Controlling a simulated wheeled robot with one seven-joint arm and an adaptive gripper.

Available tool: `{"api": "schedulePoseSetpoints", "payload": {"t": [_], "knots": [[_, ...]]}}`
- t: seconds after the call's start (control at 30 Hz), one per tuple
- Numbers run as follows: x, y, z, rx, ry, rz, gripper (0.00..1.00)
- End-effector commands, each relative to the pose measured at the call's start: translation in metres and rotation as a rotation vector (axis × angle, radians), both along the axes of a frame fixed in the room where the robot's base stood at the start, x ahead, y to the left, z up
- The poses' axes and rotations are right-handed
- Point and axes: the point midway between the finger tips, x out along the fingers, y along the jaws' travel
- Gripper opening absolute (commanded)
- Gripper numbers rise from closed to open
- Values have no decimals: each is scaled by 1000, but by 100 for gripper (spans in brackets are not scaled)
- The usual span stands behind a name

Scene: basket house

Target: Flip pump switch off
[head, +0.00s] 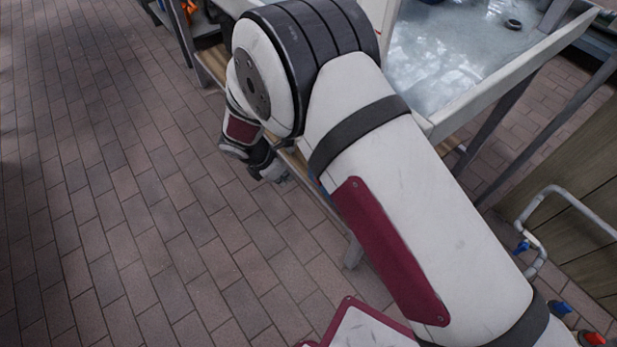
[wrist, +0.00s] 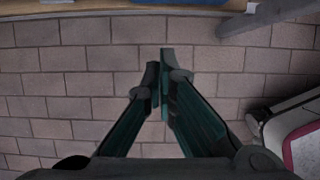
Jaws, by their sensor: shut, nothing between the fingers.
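No pump switch can be made out in either view. My gripper (head: 270,172) hangs beside the near side of the water tub's stand in the head view, partly behind my arm. In the wrist view my gripper (wrist: 160,75) has its green fingers brought together at the tips, with nothing between them. The fingers point over bare brick floor, below a wooden edge (wrist: 60,8). A small blue patch (wrist: 185,2) shows at the top of that view, too cut off to identify.
A tub of water (head: 445,50) with a white rim stands behind my arm. A grey pipe (head: 570,195) with a blue-handled valve (head: 521,247) runs along a wooden wall at right. A red-orange piece (head: 592,338) lies low right. Open brick floor (head: 110,200) fills the left.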

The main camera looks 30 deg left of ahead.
Motion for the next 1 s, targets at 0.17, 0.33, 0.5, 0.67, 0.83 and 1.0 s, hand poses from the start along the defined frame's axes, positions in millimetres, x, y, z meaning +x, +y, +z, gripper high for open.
{"api": "schedulePoseSetpoints", "payload": {"t": [0.17,0.33,0.5,0.67,0.83,1.0], "knots": [[1,-1,-3,-1,0,-1,0],[8,-5,-23,-3,0,-3,0],[19,-9,-54,-2,0,-3,0],[29,-13,-84,-2,1,-3,0],[49,-20,-94,2,-2,-7,0],[64,-27,-90,1,-1,-4,0]]}}
